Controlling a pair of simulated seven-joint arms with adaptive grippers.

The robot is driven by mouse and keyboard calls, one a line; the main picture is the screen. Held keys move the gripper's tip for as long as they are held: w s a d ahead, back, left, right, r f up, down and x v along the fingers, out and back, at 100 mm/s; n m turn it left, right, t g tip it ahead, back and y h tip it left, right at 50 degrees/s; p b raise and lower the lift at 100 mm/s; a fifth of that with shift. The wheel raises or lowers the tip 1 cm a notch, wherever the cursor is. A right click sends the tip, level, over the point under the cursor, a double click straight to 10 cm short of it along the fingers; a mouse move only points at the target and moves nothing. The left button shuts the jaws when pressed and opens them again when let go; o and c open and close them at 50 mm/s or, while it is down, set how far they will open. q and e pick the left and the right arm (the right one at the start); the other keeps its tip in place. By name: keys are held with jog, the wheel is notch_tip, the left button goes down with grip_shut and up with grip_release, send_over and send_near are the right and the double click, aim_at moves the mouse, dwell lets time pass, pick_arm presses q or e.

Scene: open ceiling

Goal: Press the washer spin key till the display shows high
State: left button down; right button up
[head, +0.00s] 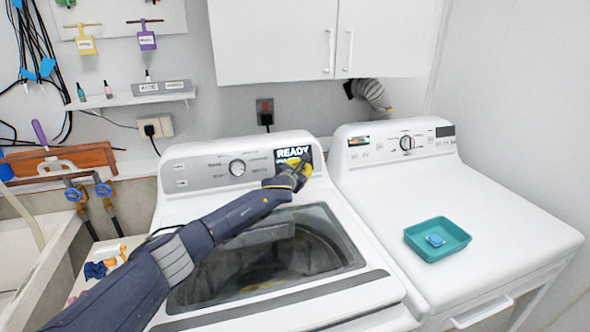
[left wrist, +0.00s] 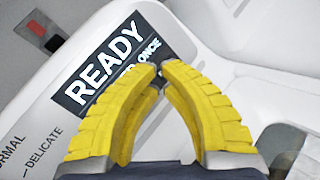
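The washer (head: 185,210) is the white top-loader in the middle of the head view, with a glass lid. Its display (head: 283,153) is a dark panel reading READY, with a smaller second line partly covered. In the left wrist view the display (left wrist: 100,68) shows READY and the end of a line, ONCE. My left gripper (head: 306,158) is at the display's lower right; its yellow fingers (left wrist: 162,73) come together at the tips with nothing seen between them. I cannot make out the spin key; the fingers hide part of the panel. Contact is unclear. My right gripper is out of view.
A white dryer (head: 480,215) stands to the right, with a teal tray (head: 422,252) holding a blue item. A wall cabinet (head: 270,45) hangs above. A sink (head: 35,245) and taps are at left.

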pick_arm(q)
jog(key=shift+w+a+f, duration=0.1)
jog(key=shift+w, duration=0.15)
jog(key=shift+w+a+f, duration=0.1)
jog(key=shift+w+f, duration=0.05)
jog(key=shift+w, duration=0.15)
dwell(1.0)
jog(key=shift+s, duration=0.15)
jog(key=shift+s+d+r, duration=0.2)
jog(key=shift+s+r, duration=0.05)
jog(key=shift+s, duration=0.3)
jog(key=shift+s+d+r, duration=0.3)
jog(key=shift+s, duration=0.45)
jog(key=shift+s+d+r, duration=0.25)
jog(key=shift+s, duration=0.45)
jog(key=shift+s+d+r, duration=0.3)
jog(key=shift+s, duration=0.45)
